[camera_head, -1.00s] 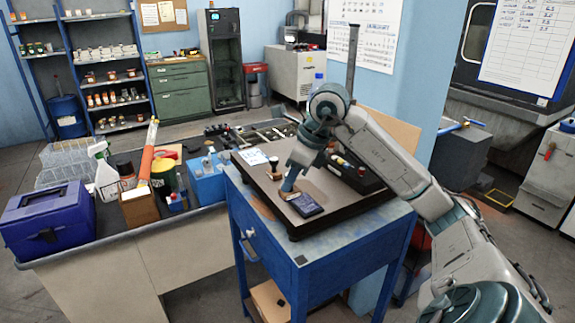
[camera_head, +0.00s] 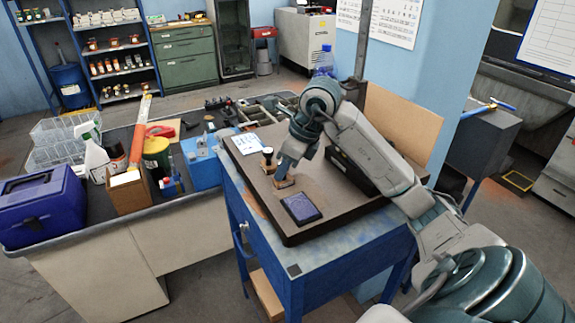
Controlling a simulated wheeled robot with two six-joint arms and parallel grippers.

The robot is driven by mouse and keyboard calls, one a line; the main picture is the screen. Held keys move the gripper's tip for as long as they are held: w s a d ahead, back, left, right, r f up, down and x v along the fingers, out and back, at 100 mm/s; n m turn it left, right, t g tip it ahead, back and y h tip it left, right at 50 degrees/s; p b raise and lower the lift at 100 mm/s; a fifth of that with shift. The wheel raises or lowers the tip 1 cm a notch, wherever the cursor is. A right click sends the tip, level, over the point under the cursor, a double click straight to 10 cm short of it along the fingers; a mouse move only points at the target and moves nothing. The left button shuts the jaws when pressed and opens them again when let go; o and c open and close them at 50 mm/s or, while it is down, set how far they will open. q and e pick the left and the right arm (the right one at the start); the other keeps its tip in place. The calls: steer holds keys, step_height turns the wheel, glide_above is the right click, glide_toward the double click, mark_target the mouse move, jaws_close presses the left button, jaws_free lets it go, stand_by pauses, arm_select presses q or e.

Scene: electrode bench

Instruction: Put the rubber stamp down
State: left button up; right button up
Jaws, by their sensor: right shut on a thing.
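My right gripper (camera_head: 287,174) comes down over the dark board and is shut on a rubber stamp (camera_head: 284,183). Only the stamp's brown lower part shows below the fingers; its handle is hidden in the jaws. It is just behind the dark blue ink pad (camera_head: 300,207), apart from it. I cannot tell whether the stamp's base touches the board. A second stamp with a black knob (camera_head: 268,153) stands upright just left of and behind the gripper. My left gripper is not in view.
The board (camera_head: 325,223) lies on a blue stand. A white printed sheet (camera_head: 251,143) is at its back left. A dark box (camera_head: 355,172) lies behind my right arm. The board is bare right of the ink pad. A cluttered bench adjoins on the left.

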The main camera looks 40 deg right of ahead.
steer(key=shift+a, duration=0.35)
steer(key=shift+a+f+b, duration=0.1)
steer(key=shift+a+b, duration=0.05)
steer(key=shift+b, duration=0.2)
steer(key=o, duration=0.7)
steer(key=shift+c, duration=0.2)
steer(key=shift+o, duration=0.7)
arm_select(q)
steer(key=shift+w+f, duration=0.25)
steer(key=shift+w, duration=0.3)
arm_select(e)
steer(key=shift+d, duration=0.25)
